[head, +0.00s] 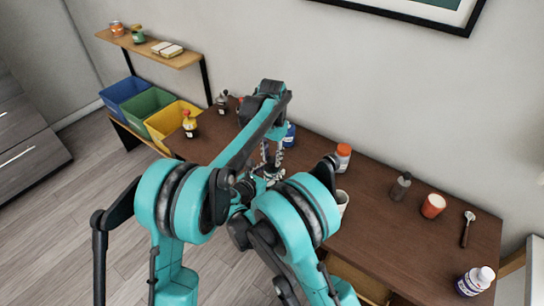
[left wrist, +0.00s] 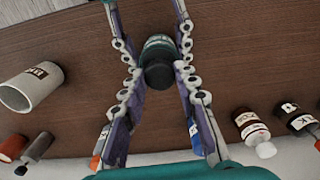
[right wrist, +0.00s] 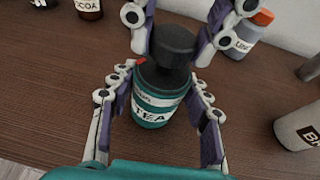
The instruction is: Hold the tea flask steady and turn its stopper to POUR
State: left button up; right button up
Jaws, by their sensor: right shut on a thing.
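The tea flask (right wrist: 152,108) stands upright on the brown table. It is teal with white labels, one reading TEA, and has a black stopper (right wrist: 175,45) on top. A small red mark shows near its shoulder. My right gripper (right wrist: 158,92) is shut on the flask body from both sides. My left gripper (left wrist: 158,82) is open, its fingers on either side of the stopper (left wrist: 158,75), which it does not grip. The stopper's setting cannot be read. In the head view my arms hide most of the flask.
A white mug (right wrist: 303,126) stands near the flask, with a white bottle with an orange cap (right wrist: 240,38) behind. Several bottles and jars line the table, including a red jar (head: 433,206). Coloured bins (head: 172,122) stand left.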

aim_at(272, 159)
pick_arm(q)
jog(key=o, duration=0.4)
jog(key=shift+c, duration=0.2)
jog(key=shift+r, duration=0.15)
notch_tip(272, 159, up, 12)
pick_arm(e)
jog(key=o, duration=1.3)
